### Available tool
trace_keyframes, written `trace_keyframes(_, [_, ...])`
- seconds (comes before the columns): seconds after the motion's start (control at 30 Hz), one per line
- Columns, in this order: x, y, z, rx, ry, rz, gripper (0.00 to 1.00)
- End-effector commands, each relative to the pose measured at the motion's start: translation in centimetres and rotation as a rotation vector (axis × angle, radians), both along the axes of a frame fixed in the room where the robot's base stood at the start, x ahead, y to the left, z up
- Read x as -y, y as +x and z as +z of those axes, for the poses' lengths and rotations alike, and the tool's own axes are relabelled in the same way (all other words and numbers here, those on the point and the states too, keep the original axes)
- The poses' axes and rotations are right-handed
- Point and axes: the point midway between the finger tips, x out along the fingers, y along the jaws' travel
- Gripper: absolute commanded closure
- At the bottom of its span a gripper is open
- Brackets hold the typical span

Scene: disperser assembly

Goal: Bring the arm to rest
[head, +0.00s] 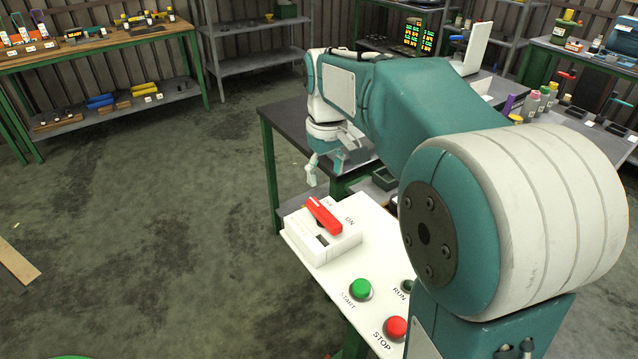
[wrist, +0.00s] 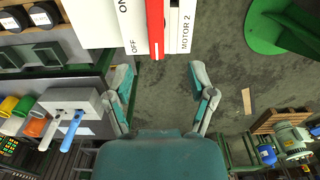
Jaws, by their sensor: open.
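My gripper (wrist: 162,92) is open and empty in the wrist view, its two fingers spread wide over bare floor. In the head view my gripper (head: 313,170) hangs low behind the white control panel, partly hidden by my own arm. The panel (head: 335,270) carries a red rotary switch handle (head: 324,215) with ON printed beside it. In the wrist view the red handle (wrist: 156,25) is just ahead of the fingertips and apart from them, near OFF and MOTOR 2 labels. A green START button (head: 361,289) and a red STOP button (head: 396,328) are on the panel.
A dark table (head: 285,120) with green legs stands behind the panel. A workbench (head: 90,45) with tools stands at the far left, beside grey shelves (head: 245,55). In the wrist view a motor (wrist: 292,140) is at lower right. The floor at left is mostly clear.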

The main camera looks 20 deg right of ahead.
Motion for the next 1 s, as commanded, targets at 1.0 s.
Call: trace_keyframes(1.0, [-0.3,-14.4,0.9,0.346,0.038,-0.225,0.29])
